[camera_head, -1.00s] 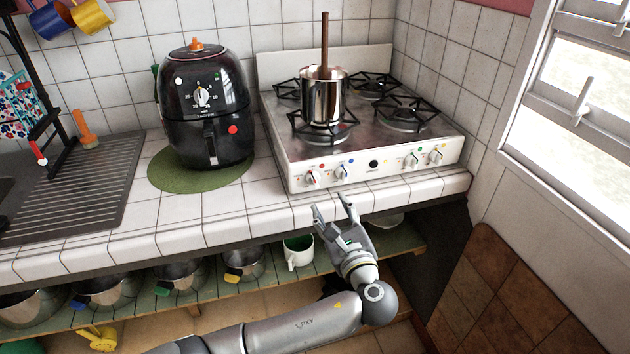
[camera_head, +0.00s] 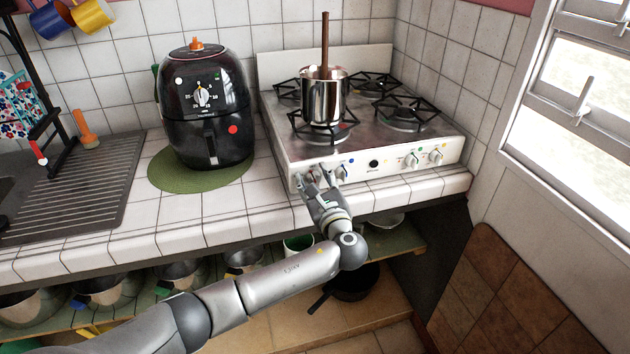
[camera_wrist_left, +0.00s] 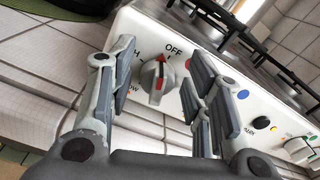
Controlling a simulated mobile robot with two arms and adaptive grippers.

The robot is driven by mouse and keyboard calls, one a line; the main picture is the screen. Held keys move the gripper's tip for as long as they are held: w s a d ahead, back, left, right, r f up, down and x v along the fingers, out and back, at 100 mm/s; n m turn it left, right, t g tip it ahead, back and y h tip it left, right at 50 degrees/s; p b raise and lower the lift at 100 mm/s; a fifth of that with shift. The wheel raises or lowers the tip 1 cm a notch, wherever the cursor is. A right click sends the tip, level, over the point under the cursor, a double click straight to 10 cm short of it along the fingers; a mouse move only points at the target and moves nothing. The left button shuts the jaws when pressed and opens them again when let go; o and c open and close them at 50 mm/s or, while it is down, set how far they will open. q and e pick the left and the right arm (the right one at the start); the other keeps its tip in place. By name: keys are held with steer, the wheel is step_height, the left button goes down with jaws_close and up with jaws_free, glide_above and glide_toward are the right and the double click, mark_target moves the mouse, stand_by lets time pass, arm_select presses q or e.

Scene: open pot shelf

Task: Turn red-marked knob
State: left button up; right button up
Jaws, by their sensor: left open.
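The red-marked knob (camera_wrist_left: 156,82) is on the white front panel of the stove (camera_head: 385,168). In the left wrist view it is a grey-white dial with a red pointer aimed towards the printed OFF. My left gripper (camera_head: 315,175) is open at the stove's front panel. In the left wrist view its fingers (camera_wrist_left: 160,88) stand on either side of the knob, and no clear contact shows. In the head view the fingers largely cover this knob. The right gripper is not in view.
A second knob (camera_head: 342,171) is close right of the left gripper; two more knobs (camera_head: 412,160) sit farther right. A steel pot (camera_head: 322,100) with a wooden handle stands on a burner. A black air fryer (camera_head: 205,105) stands left of the stove. The counter edge is below the gripper.

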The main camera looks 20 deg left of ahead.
arm_select(q)
steer(key=c, duration=0.9)
steer(key=shift+f+n, duration=0.1)
steer(key=shift+n, duration=0.3)
steer(key=shift+s+a+f+n, duration=0.1)
steer(key=shift+n, duration=1.15)
steer(key=shift+s+a+f+n, duration=0.1)
steer(key=shift+n, duration=1.15)
steer(key=o, duration=0.9)
steer(key=shift+r, duration=0.1)
